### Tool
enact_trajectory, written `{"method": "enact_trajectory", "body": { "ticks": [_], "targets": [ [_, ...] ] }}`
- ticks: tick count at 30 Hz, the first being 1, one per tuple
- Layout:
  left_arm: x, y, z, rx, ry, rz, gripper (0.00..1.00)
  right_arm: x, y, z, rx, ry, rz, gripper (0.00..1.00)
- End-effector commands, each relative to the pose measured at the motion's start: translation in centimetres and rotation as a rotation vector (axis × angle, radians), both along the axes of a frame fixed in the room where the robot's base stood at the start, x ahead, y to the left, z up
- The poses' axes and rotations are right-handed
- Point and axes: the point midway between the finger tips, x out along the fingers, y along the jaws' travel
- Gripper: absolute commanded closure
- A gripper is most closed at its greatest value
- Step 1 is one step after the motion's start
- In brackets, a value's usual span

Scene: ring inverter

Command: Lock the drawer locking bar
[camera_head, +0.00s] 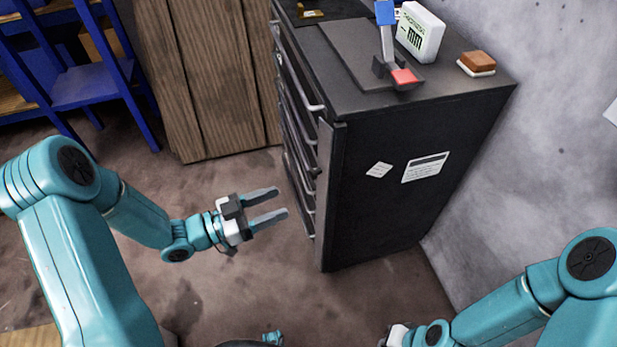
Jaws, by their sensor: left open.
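A dark drawer cabinet (405,195) stands right of centre, with drawer fronts and pale handles (302,90) along its left face. The locking bar (328,195) appears as a tall grey vertical strip at the cabinet's near front edge. I cannot tell from this angle whether it lies flat over the drawer edges. My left gripper (279,201) is open and empty, left of the bar and apart from it, with its fingers pointing toward the drawer fronts. My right gripper (397,336) shows only in part at the bottom edge; its fingers are hidden.
On the cabinet top are a blue-handled tool with a red part (403,76), a white box (420,32) and a brown block on a pale base (477,63). Wooden panels (222,75) and blue shelving (85,85) stand behind left. The floor before the cabinet is clear.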

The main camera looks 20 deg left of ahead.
Motion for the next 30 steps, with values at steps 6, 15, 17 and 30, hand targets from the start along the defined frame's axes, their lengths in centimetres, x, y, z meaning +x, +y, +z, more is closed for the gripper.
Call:
{"method": "enact_trajectory", "body": {
  "ticks": [6, 15, 17, 30],
  "targets": [
    [-0.4, 3.2, -2.1, 0.033, -0.01, 0.065, 0.46, 0.0, 0.0, -2.2, 0.0, 0.0, 0.0, 1.0],
    [-1.1, 6.6, -4.0, 0.054, 0.0, 0.151, 0.46, 0.0, 0.0, -3.8, 0.0, 0.0, 0.0, 1.0],
    [-1.1, 6.8, -4.2, 0.053, 0.004, 0.158, 0.46, 0.0, 0.0, -3.9, 0.0, 0.0, 0.0, 1.0],
    [5.3, 1.4, -4.2, 0.052, 0.003, 0.152, 0.46, 0.0, 0.0, -4.1, 0.0, 0.0, 0.0, 1.0]
  ]
}}
